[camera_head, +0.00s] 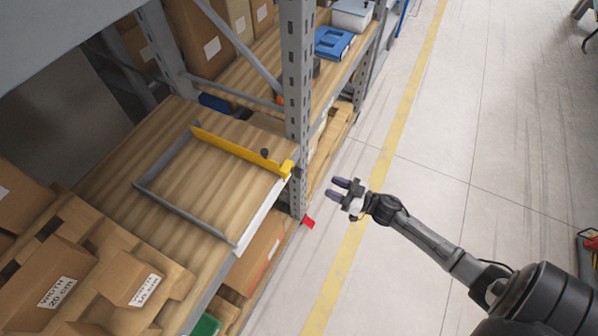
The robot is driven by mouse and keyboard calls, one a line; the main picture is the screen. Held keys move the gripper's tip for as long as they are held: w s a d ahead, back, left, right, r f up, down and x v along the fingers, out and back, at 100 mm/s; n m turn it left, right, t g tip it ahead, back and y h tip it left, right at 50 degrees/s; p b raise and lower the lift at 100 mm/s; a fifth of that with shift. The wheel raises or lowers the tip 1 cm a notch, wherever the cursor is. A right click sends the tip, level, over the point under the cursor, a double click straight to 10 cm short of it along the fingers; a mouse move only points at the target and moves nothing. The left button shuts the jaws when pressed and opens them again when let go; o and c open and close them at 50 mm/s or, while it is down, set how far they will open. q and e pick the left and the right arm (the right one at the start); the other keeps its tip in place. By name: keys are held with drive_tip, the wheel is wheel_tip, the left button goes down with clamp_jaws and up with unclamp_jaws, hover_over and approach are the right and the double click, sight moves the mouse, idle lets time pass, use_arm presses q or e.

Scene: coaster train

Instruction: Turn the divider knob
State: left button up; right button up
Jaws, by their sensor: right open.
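A yellow divider (222,146) stands on the wooden rack shelf, along the far side of a grey metal frame (180,209). A small dark knob (265,153) shows at the divider, near its right end. My right gripper (339,188) is open and empty. In the picture it is right of the divider's end and the rack post, over the aisle side. It is apart from the knob. My left gripper is not in view.
A perforated grey post (297,80) rises just beyond the divider's right end. Cardboard boxes (62,272) fill the lower left. A blue bin (334,42) sits on the farther shelf. A red tag (309,222) is by the post's foot. The aisle floor (455,130) is clear.

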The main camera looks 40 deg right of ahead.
sight(299, 172)
drive_tip(key=x, duration=1.2)
drive_tip(key=shift+w+r+b, duration=0.1)
drive_tip(key=shift+w+b, duration=0.05)
drive_tip(key=shift+b, duration=0.25)
drive_tip(key=shift+c, duration=0.3)
clamp_jaws()
